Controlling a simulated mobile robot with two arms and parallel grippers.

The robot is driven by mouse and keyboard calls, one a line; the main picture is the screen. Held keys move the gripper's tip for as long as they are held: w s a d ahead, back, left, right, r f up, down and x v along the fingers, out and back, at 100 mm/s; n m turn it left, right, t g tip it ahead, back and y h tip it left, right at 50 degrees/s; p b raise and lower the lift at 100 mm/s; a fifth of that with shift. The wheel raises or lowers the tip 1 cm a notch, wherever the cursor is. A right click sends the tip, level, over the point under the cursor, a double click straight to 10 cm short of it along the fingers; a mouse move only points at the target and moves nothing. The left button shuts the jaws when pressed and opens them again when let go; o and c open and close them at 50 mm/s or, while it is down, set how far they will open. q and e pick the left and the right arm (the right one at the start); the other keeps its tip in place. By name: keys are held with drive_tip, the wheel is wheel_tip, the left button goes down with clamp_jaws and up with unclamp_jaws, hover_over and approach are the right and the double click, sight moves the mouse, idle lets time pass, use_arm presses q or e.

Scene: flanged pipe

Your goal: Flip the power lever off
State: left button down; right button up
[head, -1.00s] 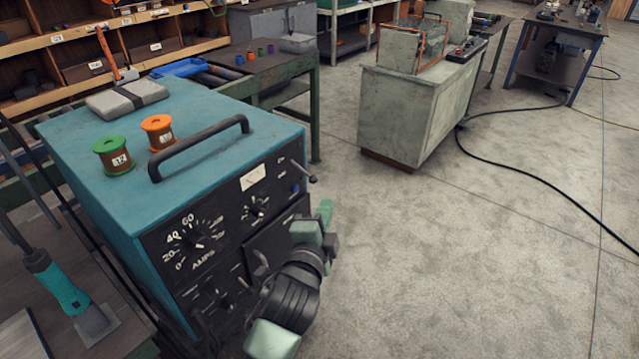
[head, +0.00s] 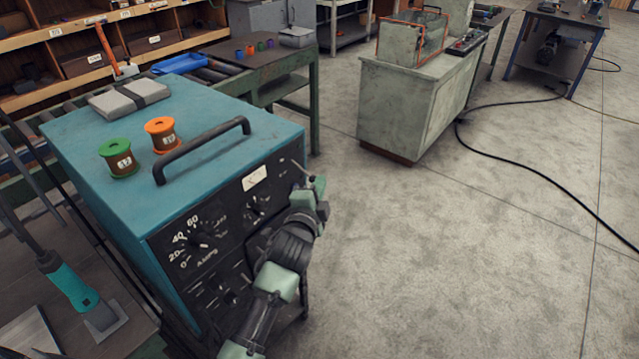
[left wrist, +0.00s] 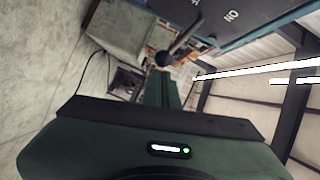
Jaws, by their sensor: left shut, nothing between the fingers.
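The power lever (head: 304,168) sticks out from the upper right of the front panel of the teal power unit (head: 75,132). In the left wrist view the lever shows as a dark rod with a round knob (left wrist: 163,59), close to an ON mark (left wrist: 232,15) and a partly cut-off second label. I cannot tell its exact position. My left gripper (head: 318,184) is shut and empty, just below and beside the lever. In the left wrist view its green fingers (left wrist: 162,88) lie just below the knob; contact is unclear. My right gripper is not in view.
A black handle (head: 203,150), green spool (head: 117,158) and orange spool (head: 161,134) are on top of the unit. A pale cabinet (head: 405,110) stands behind at right.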

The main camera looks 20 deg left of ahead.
use_arm(q)
drive_tip(key=shift+a+f+m+t+b, duration=0.3)
drive_tip(key=shift+a+f+m+b, duration=0.25)
drive_tip(key=shift+b, duration=0.4)
drive_tip(key=shift+d+f, duration=0.1)
drive_tip(key=shift+f, duration=0.05)
